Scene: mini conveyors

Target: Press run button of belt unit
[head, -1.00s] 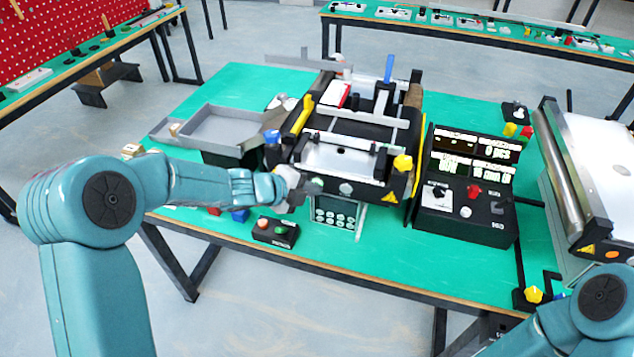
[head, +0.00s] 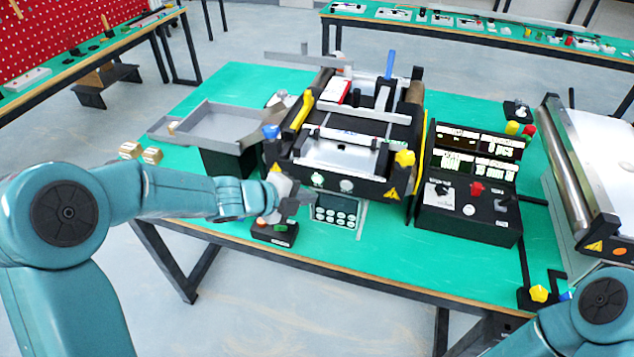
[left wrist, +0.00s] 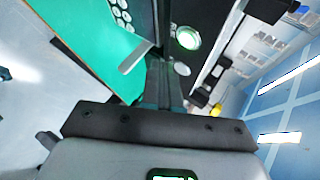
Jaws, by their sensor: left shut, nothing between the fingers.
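The belt unit (head: 340,157) stands on the green table, with a black frame and a pale plate at its front. Its front face carries a round pale-green button (head: 317,180) and a round grey-white button (head: 347,186). In the left wrist view the green button (left wrist: 187,38) glows beyond the fingers, with a paler round one (left wrist: 181,68) nearer the fingertips. My left gripper (head: 308,199) is shut and empty, just below and left of the green button in the head view. Contact with a button cannot be told. My right gripper is out of view.
A control box with displays (head: 468,190) stands right. A grey tray (head: 225,125) is left. Bare table lies in front of the control box.

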